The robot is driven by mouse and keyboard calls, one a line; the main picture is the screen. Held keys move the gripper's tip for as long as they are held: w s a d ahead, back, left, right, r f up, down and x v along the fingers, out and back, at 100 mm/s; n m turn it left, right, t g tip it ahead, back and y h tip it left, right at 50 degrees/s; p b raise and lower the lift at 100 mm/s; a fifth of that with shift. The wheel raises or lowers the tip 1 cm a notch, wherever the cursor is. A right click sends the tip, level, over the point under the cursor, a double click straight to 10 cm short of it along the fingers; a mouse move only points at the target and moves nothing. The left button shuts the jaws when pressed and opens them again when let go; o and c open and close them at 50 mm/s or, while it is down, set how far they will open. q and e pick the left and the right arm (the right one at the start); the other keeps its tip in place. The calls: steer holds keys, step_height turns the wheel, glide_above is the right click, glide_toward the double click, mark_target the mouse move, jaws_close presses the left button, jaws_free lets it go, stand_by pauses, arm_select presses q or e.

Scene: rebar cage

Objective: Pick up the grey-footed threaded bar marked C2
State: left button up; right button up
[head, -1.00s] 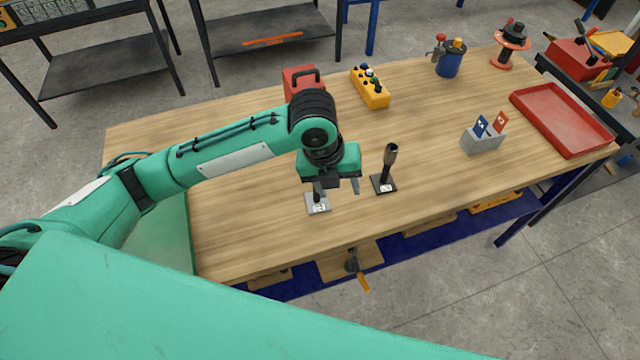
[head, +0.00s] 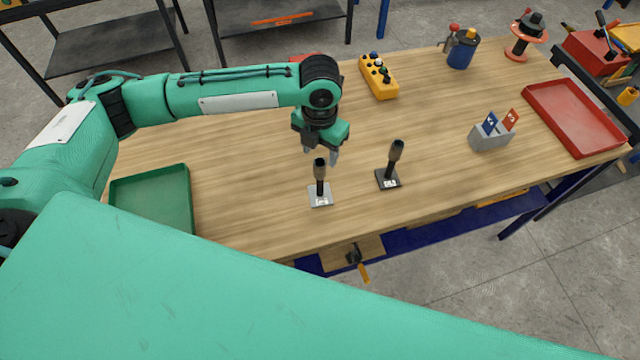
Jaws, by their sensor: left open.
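The grey-footed threaded bar (head: 320,181) stands upright on the wooden table, a dark rod on a light grey square foot with a small white label too small to read. A second threaded bar (head: 393,164) with a black foot stands to its right, leaning slightly in the picture. My left gripper (head: 321,155) is open and points down, just behind or above the grey-footed bar's top. Its fingertips show on either side of the rod's top; I cannot tell whether the rod is between them. My right gripper is not in view.
A green tray (head: 189,196) lies at the left and a red tray (head: 574,118) at the right. A grey holder (head: 490,137) with blue and red cards, a yellow button box (head: 379,79) and a blue pot (head: 462,52) stand farther back. The middle table is mostly clear.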

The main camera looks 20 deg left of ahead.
mark_target(320, 168)
arm_select(q)
steer(key=shift+f, duration=0.55)
steer(key=shift+s+f+p, duration=0.15)
steer(key=shift+f+p, duration=0.15)
steer(key=shift+p, duration=0.15)
steer(key=f, duration=0.1)
steer(key=f+p, duration=0.1)
steer(key=f, duration=0.1)
steer(key=shift+s+d+f+p, duration=0.1)
steer(key=shift+s+f+p, duration=0.15)
steer(key=shift+p, duration=0.15)
steer(key=shift+f, duration=0.5)
steer(key=shift+w, duration=0.1)
jaws_close()
